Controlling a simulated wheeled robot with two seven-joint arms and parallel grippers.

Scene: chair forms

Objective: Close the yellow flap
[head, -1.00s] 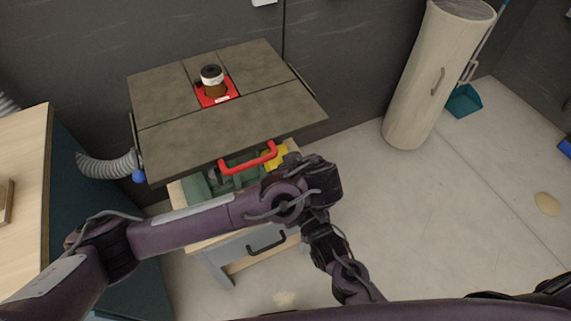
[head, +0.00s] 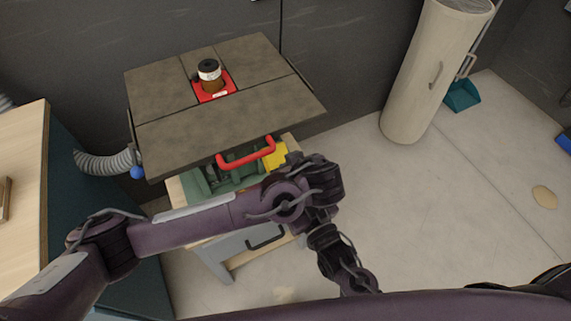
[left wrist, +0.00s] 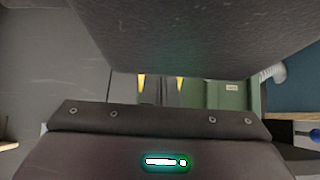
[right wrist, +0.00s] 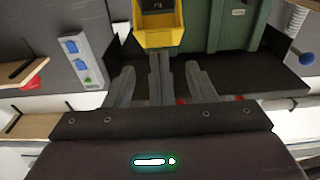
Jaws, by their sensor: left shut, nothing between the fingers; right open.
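The yellow flap (head: 276,154) shows in the head view below the table top, just right of the red handle. In the right wrist view the flap (right wrist: 157,35) is at the top centre, tilted out, with a dark area behind it. The green machine body (right wrist: 225,20) is beside it. My right gripper (right wrist: 162,78) is open, its fingertips below the flap and apart from it. My left gripper (left wrist: 160,88) is shut and empty under the dark table top; slivers of yellow show beside its fingers. In the head view, my own arms hide both fingertips.
The grey table top (head: 225,130) overhangs the flap, with a red handle (head: 247,153) at its front edge. A switch box with blue sockets (right wrist: 78,58) is left in the right wrist view. A beige cylinder (head: 425,75) stands right; the floor between is clear.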

